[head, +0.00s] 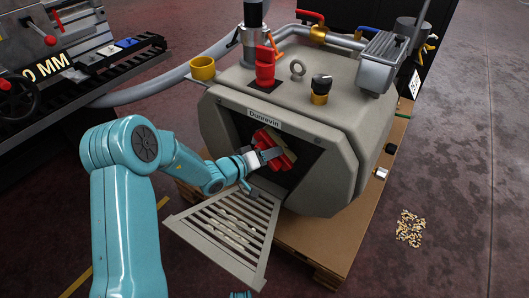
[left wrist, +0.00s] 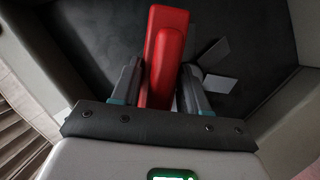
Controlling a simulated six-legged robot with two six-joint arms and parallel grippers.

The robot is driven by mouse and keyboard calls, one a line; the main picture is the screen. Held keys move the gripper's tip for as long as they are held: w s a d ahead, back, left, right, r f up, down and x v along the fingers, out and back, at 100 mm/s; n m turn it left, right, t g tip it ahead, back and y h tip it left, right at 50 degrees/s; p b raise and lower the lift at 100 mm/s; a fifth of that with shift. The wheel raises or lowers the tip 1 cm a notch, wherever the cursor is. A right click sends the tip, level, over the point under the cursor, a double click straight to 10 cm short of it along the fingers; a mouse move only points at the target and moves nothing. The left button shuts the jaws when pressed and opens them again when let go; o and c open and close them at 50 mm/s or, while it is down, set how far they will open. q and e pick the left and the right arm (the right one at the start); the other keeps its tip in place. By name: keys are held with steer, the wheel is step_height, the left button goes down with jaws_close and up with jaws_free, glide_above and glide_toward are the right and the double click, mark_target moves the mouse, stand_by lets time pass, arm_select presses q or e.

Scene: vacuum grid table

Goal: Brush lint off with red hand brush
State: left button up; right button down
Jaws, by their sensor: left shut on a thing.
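The red hand brush (head: 277,150) is inside the dark opening of the grey cabinet (head: 222,112). My left gripper (head: 262,157) reaches into the opening and is shut on the brush. In the left wrist view the red brush (left wrist: 165,45) stands out between the two dark fingers of the gripper (left wrist: 159,85). Pale grey flat pieces (left wrist: 215,55) lie just right of the brush there; I cannot tell whether they are lint. Pale bits (head: 235,230) show on the slatted grate (head: 262,268) below the opening. The brush's bristles are not clearly visible.
The cabinet stands on a wooden pallet (head: 325,245). A yellow cup (head: 203,68), a red fitting (head: 265,68) and pipes sit on and around its top. A pile of small pellets (head: 410,228) lies on the floor at right.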

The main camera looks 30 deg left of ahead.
arm_select(q)
steer(key=shift+s+d, duration=0.2)
steer(key=shift+d, duration=0.6)
steer(key=s, duration=0.6)
steer(key=shift+a, duration=0.25)
steer(key=s, duration=0.3)
steer(key=shift+a, duration=0.1)
stand_by(0.5)
step_height(320, 180, up, 10)
steer(key=p, duration=1)
